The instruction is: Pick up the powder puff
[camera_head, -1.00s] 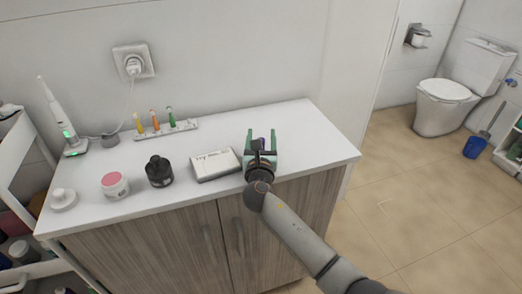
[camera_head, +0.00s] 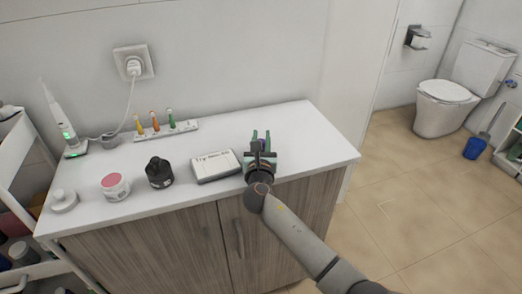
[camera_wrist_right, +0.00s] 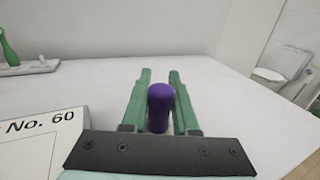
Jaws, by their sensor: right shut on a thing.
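The powder puff (camera_wrist_right: 160,106) is a small purple, rounded piece that stands between the green fingers of my right gripper (camera_wrist_right: 160,74) in the right wrist view. The right gripper (camera_head: 261,135) is shut on it, low over the right part of the white countertop (camera_head: 306,141). In the head view only a small dark purple bit of the puff shows between the fingers. Its lower part is hidden by the gripper body in the wrist view. My left gripper is not in view.
A white box (camera_head: 215,166) lies just left of the right gripper. Further left stand a black jar (camera_head: 159,172), a pink-lidded jar (camera_head: 115,186) and a small white item (camera_head: 64,200). A toothbrush holder (camera_head: 184,127) is behind. The countertop right of the gripper is clear.

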